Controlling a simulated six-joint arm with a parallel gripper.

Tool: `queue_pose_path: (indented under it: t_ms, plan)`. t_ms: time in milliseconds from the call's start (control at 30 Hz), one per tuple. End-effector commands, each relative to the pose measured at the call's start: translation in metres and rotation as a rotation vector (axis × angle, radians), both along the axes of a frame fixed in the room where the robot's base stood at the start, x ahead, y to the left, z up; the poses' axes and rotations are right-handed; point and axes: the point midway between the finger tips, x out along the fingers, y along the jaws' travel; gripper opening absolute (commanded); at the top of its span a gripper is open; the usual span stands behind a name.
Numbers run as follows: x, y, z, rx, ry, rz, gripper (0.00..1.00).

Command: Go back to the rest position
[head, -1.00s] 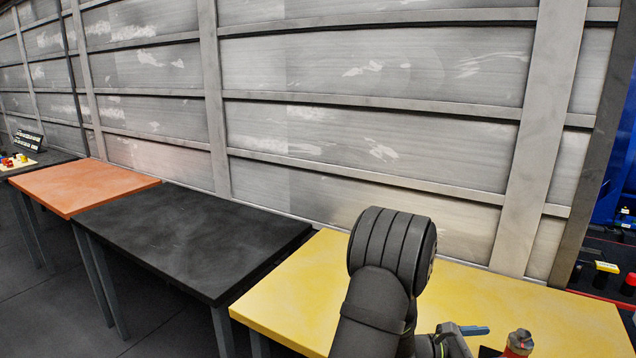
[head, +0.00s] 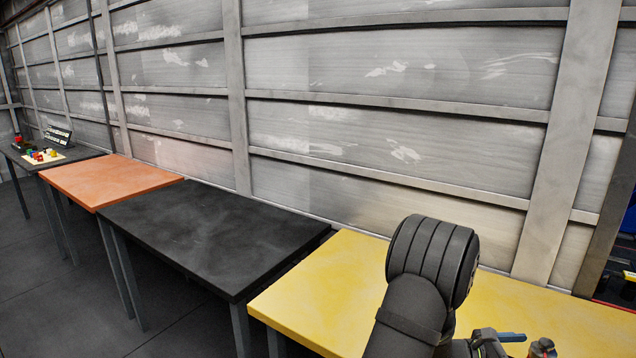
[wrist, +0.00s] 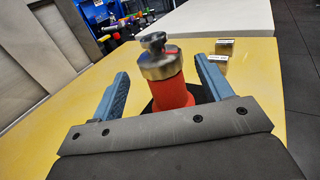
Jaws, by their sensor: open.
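My gripper (wrist: 161,68) is open in the wrist view, its two blue fingers spread wide. A red part with a silvery metal top (wrist: 160,65) stands between the fingers in that picture, with gaps on both sides. A dark patch shows around its foot. Whether it lies within the fingers' reach or beyond them I cannot tell. In the head view my gripper (head: 492,342) is cut by the bottom edge over the yellow table (head: 340,285). The top of the red part (head: 542,347) shows just right of it.
A white tabletop (wrist: 215,20) lies farther off. In the head view, a bare black table (head: 215,235) and bare orange table (head: 110,180) stand left. The panelled wall (head: 390,120) runs behind.

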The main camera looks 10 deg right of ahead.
Motion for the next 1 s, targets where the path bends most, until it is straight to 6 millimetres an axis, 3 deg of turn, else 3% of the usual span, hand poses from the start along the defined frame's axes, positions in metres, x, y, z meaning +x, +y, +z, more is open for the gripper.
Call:
queue_pose_path:
  t_ms: [300,533,1000]
  plan:
    - [-0.017,-0.063,-0.001,-0.001,0.000,-0.004,0.72]
    - [-0.016,-0.061,-0.001,0.000,-0.001,-0.139,0.72]
    - [0.020,0.026,0.000,0.001,0.001,-0.149,0.72]
